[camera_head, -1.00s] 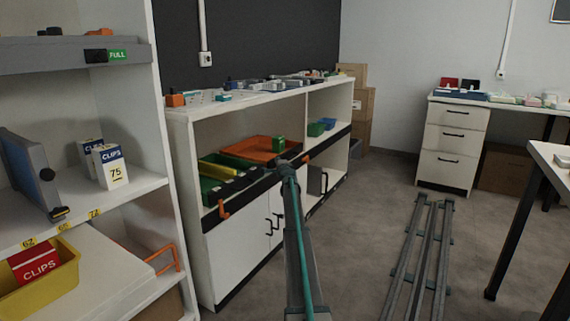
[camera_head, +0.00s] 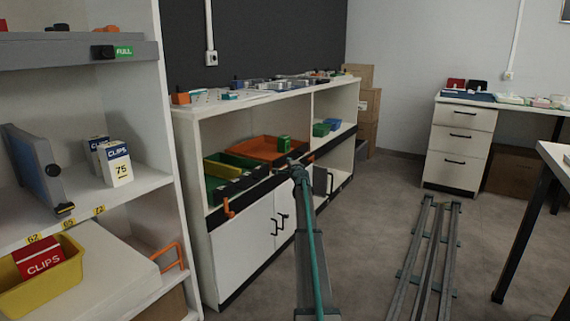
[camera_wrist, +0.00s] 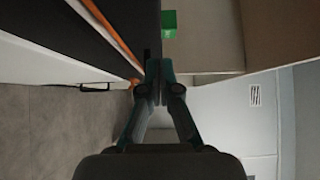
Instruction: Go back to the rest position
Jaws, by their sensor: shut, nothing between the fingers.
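My arm reaches forward over the floor in the head view, with its end (camera_head: 294,164) in front of the low white cabinet's open upper compartment. In the wrist view my gripper (camera_wrist: 159,72) has its two fingers together, with nothing between them. A green block (camera_head: 284,144) sits on an orange tray (camera_head: 262,149) in that compartment, just behind my arm's end. The green block also shows in the wrist view (camera_wrist: 169,24), beyond the fingertips and apart from them.
A tall shelf with CLIPS boxes (camera_head: 118,164) and a yellow bin (camera_head: 45,290) stands close on the left. Floor rails (camera_head: 428,255) and a white table (camera_head: 556,155) lie to the right. Some grey floor is clear.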

